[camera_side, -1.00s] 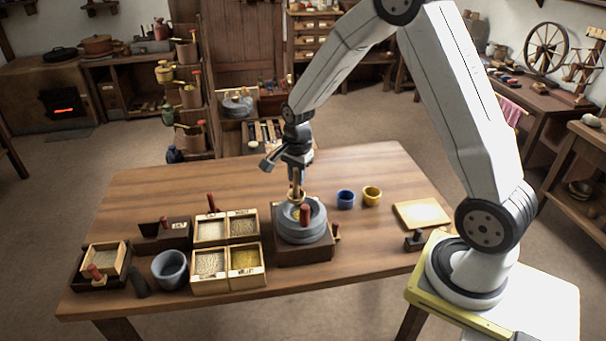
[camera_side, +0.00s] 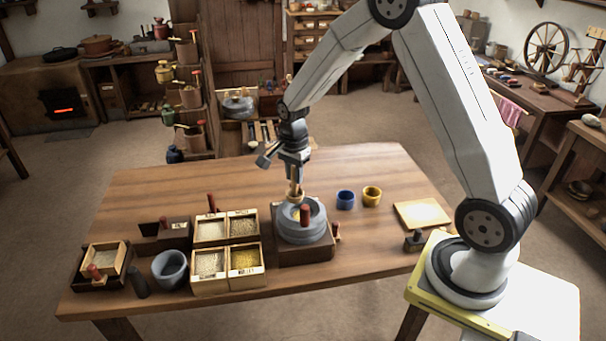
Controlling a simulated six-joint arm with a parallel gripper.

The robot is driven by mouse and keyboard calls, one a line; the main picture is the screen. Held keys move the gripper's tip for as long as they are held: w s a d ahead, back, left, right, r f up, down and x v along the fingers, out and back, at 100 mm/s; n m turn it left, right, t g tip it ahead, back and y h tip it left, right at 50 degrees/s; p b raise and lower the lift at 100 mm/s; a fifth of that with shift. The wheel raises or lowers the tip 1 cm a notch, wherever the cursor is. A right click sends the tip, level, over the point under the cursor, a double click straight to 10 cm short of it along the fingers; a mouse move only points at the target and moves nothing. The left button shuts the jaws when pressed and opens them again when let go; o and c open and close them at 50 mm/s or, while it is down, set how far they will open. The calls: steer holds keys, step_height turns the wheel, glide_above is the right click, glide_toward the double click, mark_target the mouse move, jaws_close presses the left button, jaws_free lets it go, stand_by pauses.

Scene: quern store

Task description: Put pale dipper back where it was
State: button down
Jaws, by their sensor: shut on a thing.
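My gripper (camera_side: 294,174) is shut on the pale dipper (camera_side: 294,192), a small light-wood piece hanging upright below the jaws. It is over the back left edge of the grey stone quern (camera_side: 303,235), which has a red handle and sits on a dark wooden base. I cannot tell whether the dipper touches the stone. Left of the quern is a group of pale wooden boxes (camera_side: 209,284) holding grain, one with a yellow fill and a label. A red-handled tool stands upright at these boxes.
A pale board (camera_side: 422,214) lies farther right. A grey stone bowl (camera_side: 170,269) and a dark tray (camera_side: 91,283) are at the left. The table's back left is clear.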

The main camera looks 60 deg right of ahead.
steer(key=w+f, duration=0.2)
steer(key=w, duration=0.8)
steer(key=w+a+f, duration=0.1)
steer(key=w+f, duration=0.2)
steer(key=w, duration=0.7)
steer(key=shift+f, duration=0.3)
steer(key=shift+s+f, duration=0.1)
steer(key=shift+f, duration=2.85)
steer(key=shift+f, duration=0.15)
steer(key=shift+f, duration=1.9)
steer(key=shift+f, duration=0.15)
steer(key=c, duration=0.5)
jaws_free()
